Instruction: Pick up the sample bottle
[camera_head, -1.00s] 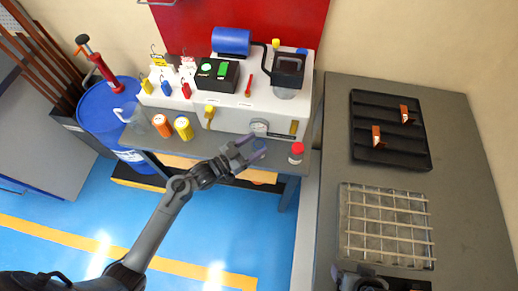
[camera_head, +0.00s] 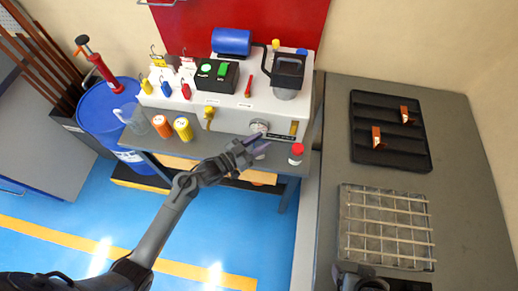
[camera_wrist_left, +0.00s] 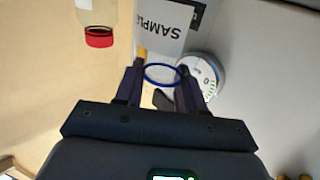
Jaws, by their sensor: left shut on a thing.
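The sample bottle (camera_wrist_left: 165,30) shows in the left wrist view as a pale body with a white SAMPLE label, upside down in the picture, and a blue ring-shaped rim between the fingers. My left gripper (camera_head: 254,150) is shut on it; it also shows in the left wrist view (camera_wrist_left: 160,90). In the head view, the fingers largely hide the bottle at the bench's front edge. My right gripper (camera_head: 362,279) is only partly in view at the bottom, and its jaws cannot be made out.
A red-capped bottle (camera_head: 296,153) stands just right of my left gripper. A pressure gauge (camera_head: 259,126) and a yellow handle (camera_head: 293,128) are close behind on the white machine (camera_head: 230,115). Orange (camera_head: 161,126) and yellow (camera_head: 183,128) containers stand to the left on the bench.

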